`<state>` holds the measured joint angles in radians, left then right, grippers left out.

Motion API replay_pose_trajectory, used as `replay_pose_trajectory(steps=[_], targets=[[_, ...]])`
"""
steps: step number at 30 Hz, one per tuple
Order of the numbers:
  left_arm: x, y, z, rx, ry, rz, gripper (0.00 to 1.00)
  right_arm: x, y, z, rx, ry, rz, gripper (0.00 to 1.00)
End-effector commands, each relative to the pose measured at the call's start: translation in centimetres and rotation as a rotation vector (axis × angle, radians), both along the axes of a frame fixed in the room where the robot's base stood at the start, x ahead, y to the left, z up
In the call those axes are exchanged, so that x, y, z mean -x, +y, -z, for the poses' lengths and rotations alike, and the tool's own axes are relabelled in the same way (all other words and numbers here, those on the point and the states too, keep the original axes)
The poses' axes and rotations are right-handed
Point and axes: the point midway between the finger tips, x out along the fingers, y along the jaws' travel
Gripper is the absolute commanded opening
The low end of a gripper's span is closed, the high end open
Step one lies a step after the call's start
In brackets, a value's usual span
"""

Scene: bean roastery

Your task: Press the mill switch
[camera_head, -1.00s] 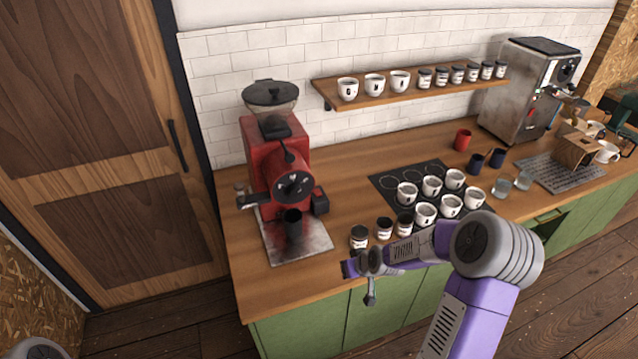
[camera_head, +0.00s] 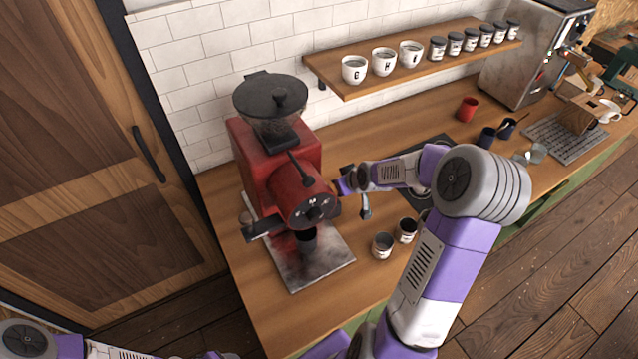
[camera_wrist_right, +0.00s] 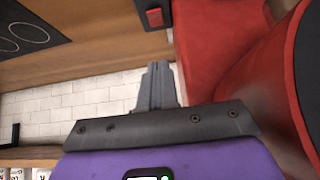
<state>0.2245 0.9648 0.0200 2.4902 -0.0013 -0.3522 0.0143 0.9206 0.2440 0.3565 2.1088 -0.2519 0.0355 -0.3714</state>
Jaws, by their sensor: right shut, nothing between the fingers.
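The red mill (camera_head: 268,160) with its dark hopper stands on the counter at left centre in the head view. Its red body also fills the right of the right wrist view (camera_wrist_right: 215,50). The mill switch (camera_wrist_right: 155,17), a red button in a dark housing, shows at the top of the right wrist view. In the head view I cannot make it out clearly beside my gripper. My right gripper (camera_head: 338,187) is beside the mill's right side. In the wrist view its fingers (camera_wrist_right: 156,68) are shut and empty, pointing towards the switch, with a visible gap. My left gripper is out of view.
A shelf (camera_head: 350,88) with white cups and jars hangs above. A steel coffee machine (camera_head: 525,65) is at the back right.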

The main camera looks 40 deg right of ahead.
Motion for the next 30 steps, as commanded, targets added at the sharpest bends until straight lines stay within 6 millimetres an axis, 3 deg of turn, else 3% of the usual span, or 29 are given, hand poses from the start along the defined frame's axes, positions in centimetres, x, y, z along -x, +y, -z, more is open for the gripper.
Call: replay_pose_trajectory(steps=[14,30], targets=[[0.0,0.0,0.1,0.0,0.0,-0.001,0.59,-0.4,0.1,0.5,-0.002,0.0,-0.002,0.0],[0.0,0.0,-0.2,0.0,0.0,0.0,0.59,-5.6,-0.5,7.2,-0.003,0.002,-0.002,0.0]])
